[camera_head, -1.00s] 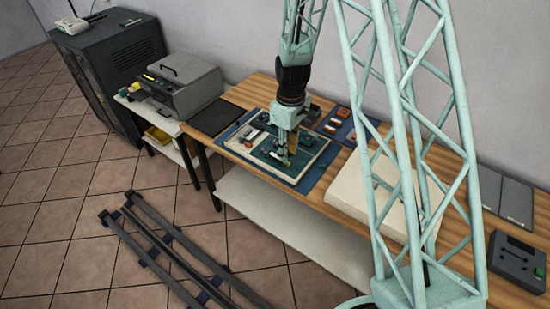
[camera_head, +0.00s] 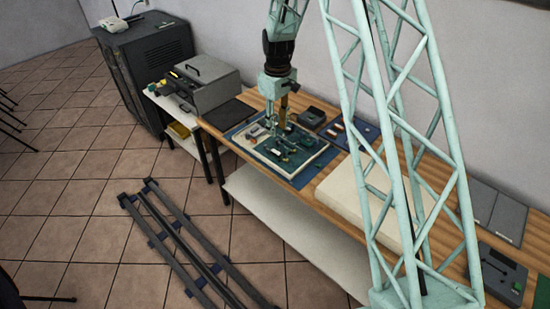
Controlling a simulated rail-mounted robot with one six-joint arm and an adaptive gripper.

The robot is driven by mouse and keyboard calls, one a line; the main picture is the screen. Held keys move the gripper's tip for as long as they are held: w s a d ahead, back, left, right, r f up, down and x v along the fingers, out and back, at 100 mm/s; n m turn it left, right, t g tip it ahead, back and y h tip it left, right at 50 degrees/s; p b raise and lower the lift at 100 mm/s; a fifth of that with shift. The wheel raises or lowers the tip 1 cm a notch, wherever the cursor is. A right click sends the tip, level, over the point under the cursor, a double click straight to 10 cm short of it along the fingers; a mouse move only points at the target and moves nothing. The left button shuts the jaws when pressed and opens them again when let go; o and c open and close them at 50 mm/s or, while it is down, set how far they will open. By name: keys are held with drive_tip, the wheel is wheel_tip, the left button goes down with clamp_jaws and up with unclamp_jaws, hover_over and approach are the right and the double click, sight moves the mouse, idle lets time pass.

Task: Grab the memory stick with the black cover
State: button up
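My gripper (camera_head: 277,122) points down over the back part of a work mat (camera_head: 312,161) on the wooden table. Its fingers are small and partly blend with the items behind, so I cannot tell whether it is open or shut. Several small stick-like items (camera_head: 288,155) lie on the mat, some dark and some with orange or pale parts. At this size I cannot tell which is the memory stick with the black cover. I see no clear contact between gripper and items.
A dark box (camera_head: 311,116) and a blue tray with small parts (camera_head: 343,131) sit right of the mat. A cream slab (camera_head: 345,190) lies further right. A grey machine (camera_head: 205,85) stands on a side table at left. My lattice structure hides some of the table's right side.

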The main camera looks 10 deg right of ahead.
drive_tip(key=shift+w, duration=0.15)
hover_over(277, 153)
drive_tip(key=shift+f, duration=4.3)
drive_tip(key=shift+f, duration=0.1)
drive_tip(key=shift+w+f, duration=0.1)
drive_tip(key=shift+f, duration=2.4)
drive_tip(key=c, duration=0.9)
